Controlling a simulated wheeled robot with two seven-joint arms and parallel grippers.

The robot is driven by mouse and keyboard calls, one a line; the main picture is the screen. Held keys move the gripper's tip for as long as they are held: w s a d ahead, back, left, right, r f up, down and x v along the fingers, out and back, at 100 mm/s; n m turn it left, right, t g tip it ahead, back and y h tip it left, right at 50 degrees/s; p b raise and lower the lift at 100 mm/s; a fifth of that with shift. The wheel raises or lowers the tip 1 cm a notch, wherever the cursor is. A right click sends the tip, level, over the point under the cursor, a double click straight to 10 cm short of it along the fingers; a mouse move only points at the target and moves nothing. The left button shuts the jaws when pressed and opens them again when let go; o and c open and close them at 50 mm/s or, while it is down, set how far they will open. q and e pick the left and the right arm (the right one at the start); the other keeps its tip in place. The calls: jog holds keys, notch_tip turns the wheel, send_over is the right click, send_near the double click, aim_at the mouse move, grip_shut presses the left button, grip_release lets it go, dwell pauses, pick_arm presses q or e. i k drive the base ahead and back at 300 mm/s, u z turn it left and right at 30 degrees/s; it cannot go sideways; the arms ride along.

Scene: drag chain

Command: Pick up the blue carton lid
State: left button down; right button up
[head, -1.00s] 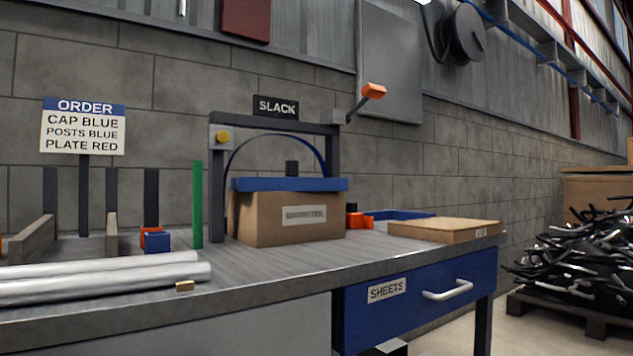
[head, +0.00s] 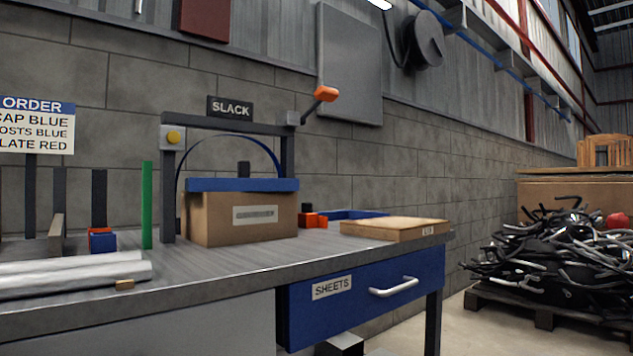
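The blue carton lid (head: 243,185) lies flat on top of a brown cardboard carton (head: 240,218) on the grey workbench. A thin dark blue band arches over the lid, under a dark frame (head: 228,124) with a SLACK sign (head: 230,108). Neither of my grippers shows in the head view.
On the workbench (head: 205,272), a green upright strip (head: 147,205) and silver tubes (head: 75,273) stand or lie left of the carton. A flat brown box (head: 394,229), a blue tray and red-orange blocks are to its right. A blue SHEETS drawer (head: 367,296) hangs below. A pallet of black tangled parts (head: 560,255) is at right.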

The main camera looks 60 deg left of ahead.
aim_at(243, 183)
jog(key=z, duration=0.05)
jog(key=i, duration=1.75)
jog(key=u, duration=5)
jog(key=k, duration=0.3)
jog(key=z, duration=0.4)
